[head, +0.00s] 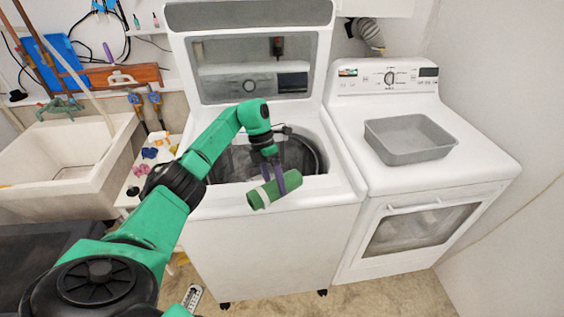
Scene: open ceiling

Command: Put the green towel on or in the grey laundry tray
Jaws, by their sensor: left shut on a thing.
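The green towel (287,186) is rolled up, with a pale band near its left end. My left gripper (272,180) is shut on it and holds it over the front edge of the open washing machine. The towel is tilted, its right end higher. The grey laundry tray (408,157) sits on top of the dryer at the right, apart from the towel, and looks empty. My right gripper is not in view.
The washing machine (270,250) has its lid (222,70) raised and its drum open behind the towel. The dryer (480,163) stands close at its right, its top clear around the tray. A sink (55,170) and a small shelf with coloured items are at the left.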

